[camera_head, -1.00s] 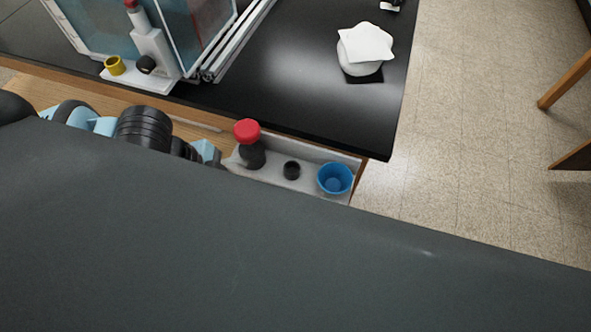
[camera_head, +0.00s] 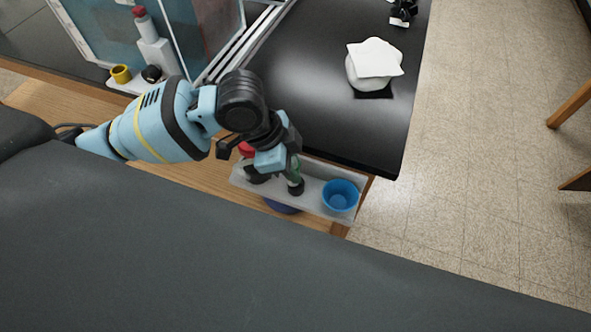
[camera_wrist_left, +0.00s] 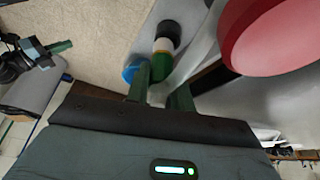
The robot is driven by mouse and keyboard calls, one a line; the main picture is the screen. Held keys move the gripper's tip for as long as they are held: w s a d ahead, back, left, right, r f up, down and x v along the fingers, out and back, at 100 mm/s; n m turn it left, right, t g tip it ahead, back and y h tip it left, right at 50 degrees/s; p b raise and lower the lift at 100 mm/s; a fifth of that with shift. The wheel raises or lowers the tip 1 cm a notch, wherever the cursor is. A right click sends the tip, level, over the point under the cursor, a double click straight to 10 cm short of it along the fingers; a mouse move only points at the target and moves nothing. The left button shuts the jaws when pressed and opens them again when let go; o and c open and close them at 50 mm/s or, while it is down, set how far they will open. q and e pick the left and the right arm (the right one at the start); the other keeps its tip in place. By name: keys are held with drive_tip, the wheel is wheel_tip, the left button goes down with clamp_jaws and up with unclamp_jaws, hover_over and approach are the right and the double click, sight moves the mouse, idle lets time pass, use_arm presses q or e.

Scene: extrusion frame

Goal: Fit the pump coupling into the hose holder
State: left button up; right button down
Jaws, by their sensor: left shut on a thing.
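My left gripper (camera_head: 293,174) reaches down over the grey tray at the table's front edge. Its green fingers are shut on a small black cylindrical piece (camera_head: 297,188), which I take to be the pump coupling. In the left wrist view the piece (camera_wrist_left: 168,34) is at the fingers (camera_wrist_left: 160,90), with a pale band and green below its black end. It seems still at its place in the tray. I cannot tell for certain which part is the hose holder. My right gripper (camera_wrist_left: 64,61) shows at the left of the wrist view, its green fingers apart and empty.
The grey tray (camera_head: 314,198) also holds a blue cup (camera_head: 341,195) and a red-capped bottle (camera_head: 247,149), partly hidden by my arm. By the glass case stand a yellow ring (camera_head: 121,74), a black ring (camera_head: 152,74) and another bottle.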

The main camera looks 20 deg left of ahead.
use_arm(q)
drive_tip(key=shift+w, duration=0.1)
drive_tip(key=shift+w+d, duration=0.25)
drive_tip(key=shift+w, duration=0.05)
drive_tip(key=shift+f, duration=1.8)
use_arm(e)
drive_tip(key=shift+s+f, duration=0.2)
drive_tip(key=shift+f, duration=0.05)
use_arm(q)
drive_tip(key=shift+f, duration=0.15)
drive_tip(key=o, duration=1)
drive_tip(key=shift+p+v, duration=0.55)
drive_tip(key=shift+v, duration=5.6)
use_arm(e)
drive_tip(key=shift+w+r, duration=0.6)
drive_tip(key=shift+r, duration=0.35)
